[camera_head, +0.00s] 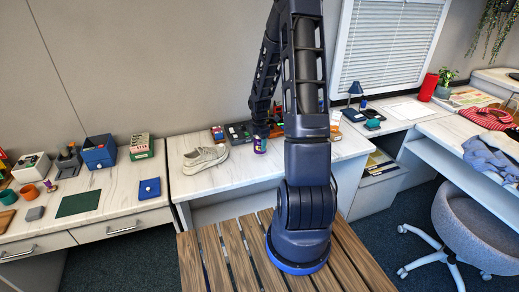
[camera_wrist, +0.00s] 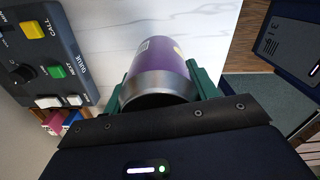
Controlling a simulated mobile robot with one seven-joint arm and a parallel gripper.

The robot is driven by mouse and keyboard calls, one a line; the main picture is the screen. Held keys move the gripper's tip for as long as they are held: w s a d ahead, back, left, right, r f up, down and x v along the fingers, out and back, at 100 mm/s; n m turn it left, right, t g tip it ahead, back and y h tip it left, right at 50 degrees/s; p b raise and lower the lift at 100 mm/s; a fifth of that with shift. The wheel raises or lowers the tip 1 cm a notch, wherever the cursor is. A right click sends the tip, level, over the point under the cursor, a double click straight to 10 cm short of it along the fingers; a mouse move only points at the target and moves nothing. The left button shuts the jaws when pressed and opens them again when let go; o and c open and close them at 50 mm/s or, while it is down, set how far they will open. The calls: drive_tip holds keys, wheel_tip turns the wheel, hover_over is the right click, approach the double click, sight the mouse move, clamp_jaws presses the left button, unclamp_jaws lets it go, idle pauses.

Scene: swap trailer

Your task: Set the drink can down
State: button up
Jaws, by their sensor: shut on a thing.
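A purple drink can (camera_head: 260,145) with a silver end is at the marble-topped desk (camera_head: 200,185) in the middle of the head view. In the wrist view the can (camera_wrist: 163,68) lies between the green fingers of my gripper (camera_wrist: 160,80), which is shut on it. In the head view my gripper (camera_head: 261,137) is directly above the can. The can looks upright and close to the desk top; I cannot tell whether its base touches. Its far end is hidden in the wrist view.
A white shoe (camera_head: 205,158) sits left of the can. A dark button panel (camera_head: 238,133) stands behind it and shows close by at left in the wrist view (camera_wrist: 45,50). The desk's front and right parts look clear. A grey chair (camera_head: 470,225) stands at right.

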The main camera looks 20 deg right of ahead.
drive_tip(key=shift+f, duration=1.9)
drive_tip(key=shift+f, duration=0.15)
drive_tip(key=o, duration=0.9)
drive_tip(key=shift+o, duration=0.2)
